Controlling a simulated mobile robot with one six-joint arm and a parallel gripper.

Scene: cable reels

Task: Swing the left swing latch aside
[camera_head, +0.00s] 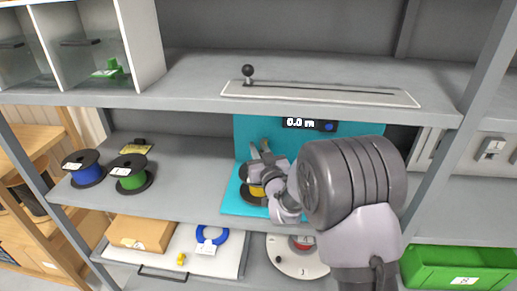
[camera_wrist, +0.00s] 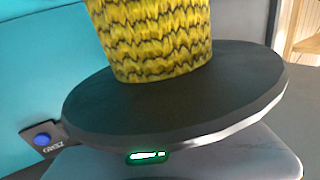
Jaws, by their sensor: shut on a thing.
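My gripper (camera_head: 262,158) is low in front of the teal measuring unit (camera_head: 243,137), at a reel of yellow cable (camera_head: 257,191). The gripper's fingers are partly hidden by the wrist, but it appears shut on this reel. In the wrist view the reel is very close: yellow windings (camera_wrist: 155,35) and a wide dark flange (camera_wrist: 190,95). No fingertips show there. I cannot make out a left swing latch for certain in either view.
Blue (camera_head: 83,168) and green (camera_head: 131,174) reels stand on the shelf to the left. A cardboard box (camera_head: 142,233), a blue ring (camera_head: 212,235) and a green crate (camera_head: 460,268) are below. The upper shelf carries a slotted plate with a black knob (camera_head: 248,72).

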